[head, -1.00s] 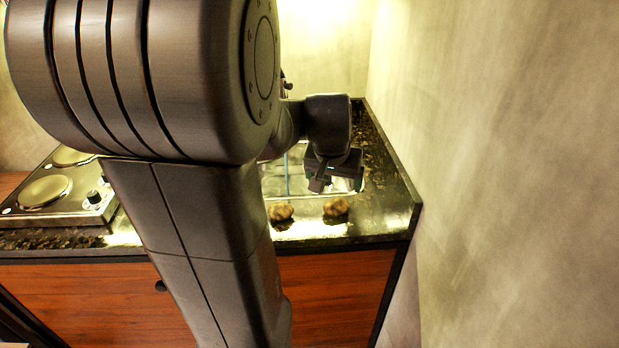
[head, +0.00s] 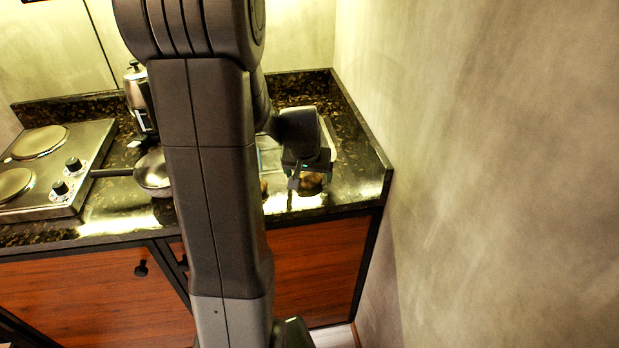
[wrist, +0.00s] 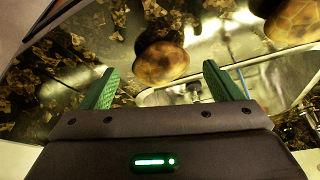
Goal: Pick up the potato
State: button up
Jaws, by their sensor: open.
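Two brown, lumpy potatoes lie on the dark speckled counter near its front edge. One potato (head: 311,184) is partly behind my gripper (head: 311,177) in the head view. The other potato (head: 264,188) is mostly hidden by my arm. In the wrist view, one potato (wrist: 162,64) shows beyond and between the green fingers of my gripper (wrist: 161,68). A second potato (wrist: 293,20) is at the upper right, cut by the frame edge. My gripper is open and empty. Whether the fingers reach the nearer potato's height I cannot tell.
A metal sink (wrist: 255,74) lies beside the potatoes. A pan (head: 152,174), a stove (head: 52,166) and a coffee maker (head: 138,97) stand to the left. A wall (head: 470,180) rises close on the right of the counter (head: 352,192).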

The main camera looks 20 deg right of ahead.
jog(key=shift+x, duration=0.95)
jog(key=c, duration=1.1)
jog(key=shift+r, duration=0.1)
